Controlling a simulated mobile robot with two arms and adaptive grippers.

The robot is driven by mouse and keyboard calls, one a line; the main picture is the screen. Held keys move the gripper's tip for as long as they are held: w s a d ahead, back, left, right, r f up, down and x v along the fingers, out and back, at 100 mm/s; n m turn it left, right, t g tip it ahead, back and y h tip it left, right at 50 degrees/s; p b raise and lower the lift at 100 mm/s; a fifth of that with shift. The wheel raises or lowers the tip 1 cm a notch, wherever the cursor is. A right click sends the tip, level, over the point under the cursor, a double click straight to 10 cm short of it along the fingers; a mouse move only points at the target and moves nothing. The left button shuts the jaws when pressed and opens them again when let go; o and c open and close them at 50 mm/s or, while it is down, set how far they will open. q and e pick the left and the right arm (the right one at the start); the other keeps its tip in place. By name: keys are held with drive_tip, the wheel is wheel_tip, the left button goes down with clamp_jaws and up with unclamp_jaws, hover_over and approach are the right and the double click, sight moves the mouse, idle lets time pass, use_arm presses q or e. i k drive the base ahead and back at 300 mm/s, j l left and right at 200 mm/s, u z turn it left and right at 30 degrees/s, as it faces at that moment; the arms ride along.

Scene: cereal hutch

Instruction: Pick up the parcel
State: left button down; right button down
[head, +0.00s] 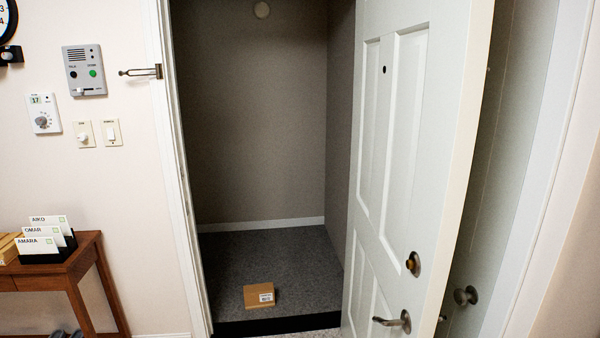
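The parcel (257,297) is a small brown cardboard box with a white label on its front right side. It lies on the dark grey carpet beyond the open doorway, close to the black threshold. Nothing covers it. Neither of my grippers shows in the head view.
A white panelled door (395,190) stands open on the right, with a lever handle (393,321) low on it. A wooden side table (62,278) with name cards (40,235) stands at the left wall. The carpet (270,255) around the parcel is clear.

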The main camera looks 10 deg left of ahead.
sight(260, 295)
drive_tip(key=i+j, duration=0.1)
drive_tip(key=j, duration=0.25)
drive_tip(key=i+j+u, duration=0.1)
drive_tip(key=j, duration=0.25)
drive_tip(key=i+j, duration=0.15)
drive_tip(key=j, duration=0.2)
drive_tip(key=i+j+u, duration=0.1)
drive_tip(key=j, duration=0.25)
drive_tip(key=i+l, duration=0.1)
drive_tip(key=i, duration=1.85)
